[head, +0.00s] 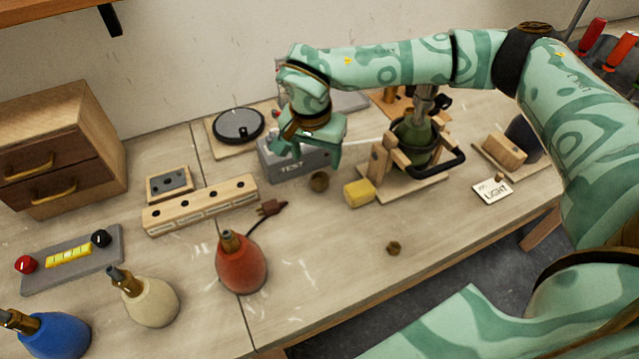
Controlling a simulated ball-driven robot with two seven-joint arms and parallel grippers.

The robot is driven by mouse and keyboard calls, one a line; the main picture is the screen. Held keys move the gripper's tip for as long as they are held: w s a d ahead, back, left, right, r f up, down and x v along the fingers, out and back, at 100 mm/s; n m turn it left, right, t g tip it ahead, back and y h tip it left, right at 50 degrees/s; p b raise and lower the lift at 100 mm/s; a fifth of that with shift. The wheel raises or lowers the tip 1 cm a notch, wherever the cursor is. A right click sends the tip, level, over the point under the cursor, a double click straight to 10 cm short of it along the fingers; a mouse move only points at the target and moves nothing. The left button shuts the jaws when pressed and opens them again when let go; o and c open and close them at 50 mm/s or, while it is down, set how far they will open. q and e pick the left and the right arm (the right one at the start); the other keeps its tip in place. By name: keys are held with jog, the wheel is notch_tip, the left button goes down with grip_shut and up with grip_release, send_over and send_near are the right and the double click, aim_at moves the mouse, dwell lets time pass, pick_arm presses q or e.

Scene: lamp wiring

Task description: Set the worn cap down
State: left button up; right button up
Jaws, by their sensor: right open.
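My right gripper (309,156) hangs over the grey box marked TEST (290,166), pointing down, with its teal fingers apart. A small dark brown round cap (319,181) sits on the bench just below and in front of the gripper, apart from the fingers as far as I can see. It may be the worn cap. A second small brown nut-like piece (393,248) lies alone nearer the front edge. A green lamp body (413,128) stands in a wooden cradle (378,165) to the right. My left gripper is not in view.
A yellow block (359,193) lies beside the cradle. A red lamp body (241,264) with a plug (270,207), a cream one (149,302) and a blue one (54,337) stand at left. A LIGHT card (493,191) lies at right. The front middle bench is mostly clear.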

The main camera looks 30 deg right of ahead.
aim_at(320, 183)
jog(key=f, duration=0.3)
jog(key=shift+w+d+f, duration=0.15)
jog(key=shift+d+f, duration=0.05)
jog(key=shift+d, duration=0.15)
jog(key=shift+f+b, duration=0.35)
jog(key=shift+f, duration=0.05)
jog(key=f, duration=0.1)
jog(key=f+b, duration=0.1)
jog(key=f, duration=0.3)
jog(key=shift+w+d, duration=0.3)
jog(key=shift+d, duration=0.05)
jog(key=shift+r, duration=0.15)
jog(key=shift+c, duration=0.7)
jog(key=c, duration=1)
jog(key=shift+r, duration=0.1)
